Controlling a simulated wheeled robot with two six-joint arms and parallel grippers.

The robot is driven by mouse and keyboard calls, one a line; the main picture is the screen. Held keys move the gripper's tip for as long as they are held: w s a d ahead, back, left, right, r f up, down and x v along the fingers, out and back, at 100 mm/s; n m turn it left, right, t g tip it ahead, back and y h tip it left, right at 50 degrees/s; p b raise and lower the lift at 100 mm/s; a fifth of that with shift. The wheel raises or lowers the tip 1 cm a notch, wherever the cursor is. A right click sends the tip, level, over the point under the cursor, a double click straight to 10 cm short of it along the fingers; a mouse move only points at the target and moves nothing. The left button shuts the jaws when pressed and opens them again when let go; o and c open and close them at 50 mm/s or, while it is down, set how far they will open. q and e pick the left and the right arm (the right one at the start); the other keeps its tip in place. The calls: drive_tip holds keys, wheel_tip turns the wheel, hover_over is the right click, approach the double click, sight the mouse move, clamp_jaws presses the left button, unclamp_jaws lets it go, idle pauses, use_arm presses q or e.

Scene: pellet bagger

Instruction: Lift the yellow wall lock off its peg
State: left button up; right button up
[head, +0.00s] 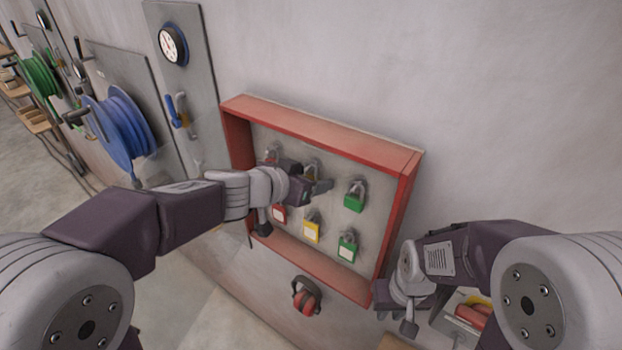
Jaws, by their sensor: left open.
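A red-framed lock board (318,127) on the wall holds two rows of padlocks. In the upper row, a yellow lock (311,172) hangs in the middle, mostly hidden behind my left gripper. In the lower row, a yellow lock (312,231) with a white label hangs below it in plain view. My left gripper (320,187) is open in front of the upper yellow lock; I cannot tell whether it touches it. My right gripper (405,312) is low at the right, beside the board's lower right corner, and its jaws are not clear.
Green locks (355,196) (347,247) hang to the right and a red lock (279,213) to the left. Red ear defenders (307,296) hang below the board. A blue hose reel (122,122) and a gauge (172,45) are at the left. The wall at upper right is bare.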

use_arm(q)
drive_tip(key=c, duration=0.8)
clamp_jaws()
